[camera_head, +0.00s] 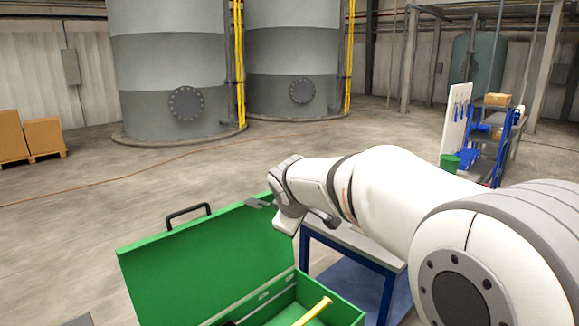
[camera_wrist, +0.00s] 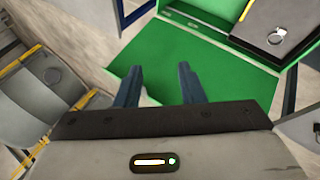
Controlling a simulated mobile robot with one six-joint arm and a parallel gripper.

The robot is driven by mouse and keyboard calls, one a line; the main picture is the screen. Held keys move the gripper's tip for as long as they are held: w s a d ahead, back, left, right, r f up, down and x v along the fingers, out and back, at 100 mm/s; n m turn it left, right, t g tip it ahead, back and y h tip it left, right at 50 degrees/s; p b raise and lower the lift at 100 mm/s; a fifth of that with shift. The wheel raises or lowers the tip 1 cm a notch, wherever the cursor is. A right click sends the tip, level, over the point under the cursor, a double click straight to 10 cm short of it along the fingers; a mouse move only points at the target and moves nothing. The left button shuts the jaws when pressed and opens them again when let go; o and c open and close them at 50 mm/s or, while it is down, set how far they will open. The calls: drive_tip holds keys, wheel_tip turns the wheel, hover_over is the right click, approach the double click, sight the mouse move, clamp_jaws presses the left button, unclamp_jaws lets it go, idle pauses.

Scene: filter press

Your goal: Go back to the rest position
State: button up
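My gripper (camera_wrist: 160,80) shows in the wrist view with its two dark fingers apart. Only green surface shows between them, so it is open and empty. In the head view my arm reaches in from the right, and its wrist end hangs above and beside the open green box (camera_head: 210,265). The box's lid stands raised with a dark handle on its top edge. A yellow bar-like thing (camera_head: 314,310) lies in the box; the rest of the inside is cut off by the frame. The green box also fills the middle of the wrist view (camera_wrist: 225,67).
A blue-legged table (camera_head: 350,247) stands behind the box, partly hidden by my arm. A blue shelf cart (camera_head: 490,140) with a green bin (camera_head: 450,163) stands at the back right. Large grey tanks (camera_head: 170,70) and cardboard boxes (camera_head: 43,137) are farther back. The left floor is mostly clear.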

drive_tip(key=s+d+f+m+g, duration=0.1)
drive_tip(key=s+d+m, duration=0.3)
drive_tip(key=s, duration=0.6)
drive_tip(key=s+d+f+m+g, duration=0.1)
drive_tip(key=s+d+f+m, duration=0.3)
drive_tip(key=s, duration=0.6)
drive_tip(key=s+d+f+m+g, duration=0.2)
drive_tip(key=s+d+f+m, duration=0.1)
drive_tip(key=s, duration=0.6)
drive_tip(key=d+m, duration=0.1)
drive_tip(key=d, duration=0.1)
drive_tip(key=shift+s+d+y, duration=0.3)
drive_tip(key=shift+s+d, duration=0.05)
drive_tip(key=shift+s, duration=0.05)
drive_tip(key=shift+f, duration=0.1)
